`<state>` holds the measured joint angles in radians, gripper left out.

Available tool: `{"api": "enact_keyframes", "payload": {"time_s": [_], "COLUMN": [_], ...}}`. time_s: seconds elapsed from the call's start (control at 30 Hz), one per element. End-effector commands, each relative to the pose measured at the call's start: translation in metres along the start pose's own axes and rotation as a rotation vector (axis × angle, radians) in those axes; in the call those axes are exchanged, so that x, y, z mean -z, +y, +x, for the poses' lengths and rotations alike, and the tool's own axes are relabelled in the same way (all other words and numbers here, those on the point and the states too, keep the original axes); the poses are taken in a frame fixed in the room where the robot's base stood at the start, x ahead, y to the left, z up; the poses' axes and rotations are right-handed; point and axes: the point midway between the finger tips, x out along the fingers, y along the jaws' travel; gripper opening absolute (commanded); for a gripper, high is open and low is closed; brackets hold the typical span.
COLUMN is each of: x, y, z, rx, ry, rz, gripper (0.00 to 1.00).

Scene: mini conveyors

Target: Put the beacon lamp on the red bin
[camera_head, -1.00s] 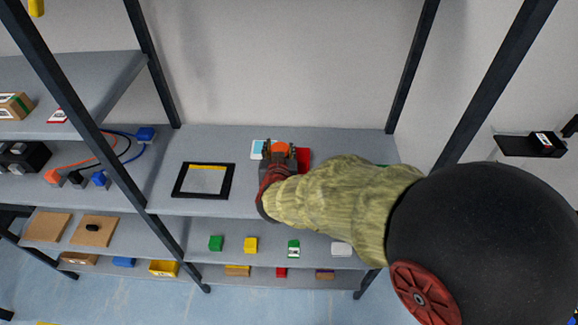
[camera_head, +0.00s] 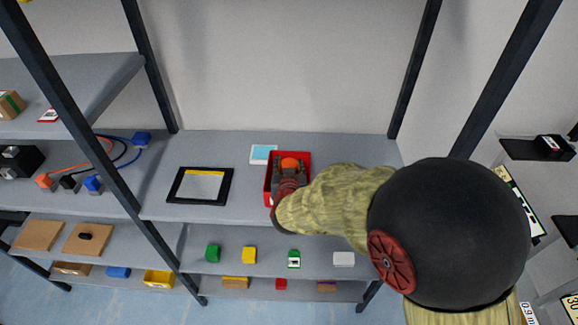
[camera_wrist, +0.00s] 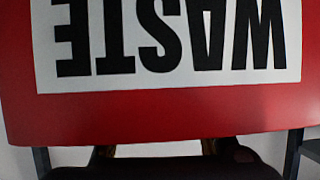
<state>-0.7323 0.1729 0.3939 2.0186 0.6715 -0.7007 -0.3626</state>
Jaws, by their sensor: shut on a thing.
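The beacon lamp (camera_head: 291,161), with an orange dome, shows between the fingers of my gripper (camera_head: 289,168) in the head view. My gripper is shut on it and is over the red bin (camera_head: 268,187) on the middle shelf. I cannot tell whether the lamp touches the bin. The wrist view is filled by a red surface (camera_wrist: 170,110) with a white label reading WASTE, upside down. Only dark parts of my gripper show at its bottom edge, and the lamp is not visible there.
A light blue and white card (camera_head: 262,154) lies behind the bin at left. A black frame (camera_head: 174,187) lies further left on the same shelf. Small coloured blocks stand on the shelf below. A dark shelf post (camera_head: 415,70) rises at right.

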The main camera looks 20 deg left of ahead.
Motion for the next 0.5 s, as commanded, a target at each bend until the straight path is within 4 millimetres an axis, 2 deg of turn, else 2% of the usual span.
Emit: {"api": "enact_keyframes", "payload": {"time_s": [0.07,0.1,0.4,0.5], "x": [-0.0023,-0.0027,-0.0022,-0.0022], "y": [0.0,0.0,0.0,0.0], "z": [0.0009,0.001,0.0008,0.0007], "rx": [0.0,0.0,0.0,0.0], "ry": [0.0,-0.001,-0.001,-0.001], "rz": [0.0,0.0,0.0,0.0], "gripper": [0.11,0.4,0.57,0.57]}}
